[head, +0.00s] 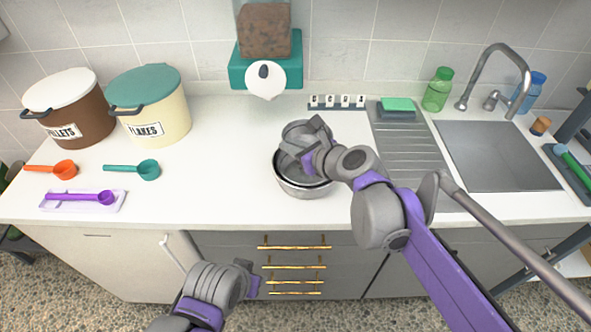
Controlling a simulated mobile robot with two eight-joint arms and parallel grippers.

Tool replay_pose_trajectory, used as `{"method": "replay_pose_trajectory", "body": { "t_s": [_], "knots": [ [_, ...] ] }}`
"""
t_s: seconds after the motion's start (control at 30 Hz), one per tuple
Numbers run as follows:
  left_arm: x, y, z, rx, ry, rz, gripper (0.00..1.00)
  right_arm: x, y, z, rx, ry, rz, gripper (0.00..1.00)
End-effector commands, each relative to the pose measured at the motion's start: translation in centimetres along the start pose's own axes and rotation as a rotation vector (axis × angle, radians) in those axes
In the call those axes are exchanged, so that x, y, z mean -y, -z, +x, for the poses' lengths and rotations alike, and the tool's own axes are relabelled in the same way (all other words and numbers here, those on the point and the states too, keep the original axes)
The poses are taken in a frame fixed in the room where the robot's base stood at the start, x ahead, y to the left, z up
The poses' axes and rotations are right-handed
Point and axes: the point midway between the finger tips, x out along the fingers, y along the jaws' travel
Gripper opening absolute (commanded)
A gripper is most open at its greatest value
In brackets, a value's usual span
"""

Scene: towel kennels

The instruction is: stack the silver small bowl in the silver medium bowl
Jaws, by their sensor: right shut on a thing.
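The silver medium bowl (303,191) stands upright on the white counter, in the middle of the head view. My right gripper (305,152) is over it, shut on the silver small bowl (293,132). The small bowl shows at the far side of the medium bowl, overlapping its far rim in the picture, and looks tilted. The gripper and wrist hide part of both bowls, so I cannot tell whether the bowls touch. My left gripper (251,284) is low in front of the drawers, away from the bowls; its fingers are not clear enough to judge.
Left of the bowls are a brown pellets bin (82,118), a cream flakes bin (160,112), and orange, teal and purple scoops. A teal dispenser (265,70) hangs behind the bowls. A grooved drainboard (407,150) and a sink (497,158) lie right.

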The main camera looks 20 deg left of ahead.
Motion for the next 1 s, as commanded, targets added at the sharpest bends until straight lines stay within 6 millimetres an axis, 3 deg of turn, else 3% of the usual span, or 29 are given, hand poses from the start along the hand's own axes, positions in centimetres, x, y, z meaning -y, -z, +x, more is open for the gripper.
{"method": "replay_pose_trajectory", "body": {
  "t_s": [0.1,0.47,1.0],
  "knots": [
    [0.0,-0.1,0.2,0.001,0.0,0.0,0.41,-0.1,1.8,0.8,0.0,0.001,0.0,0.0],
    [0.0,-0.4,0.7,0.003,0.0,0.0,0.41,-0.2,5.6,2.6,0.0,0.001,0.001,0.0],
    [0.0,-0.7,1.1,0.004,0.0,0.0,0.41,-0.3,6.6,3.0,0.0,0.001,0.001,0.0]
  ]
}}
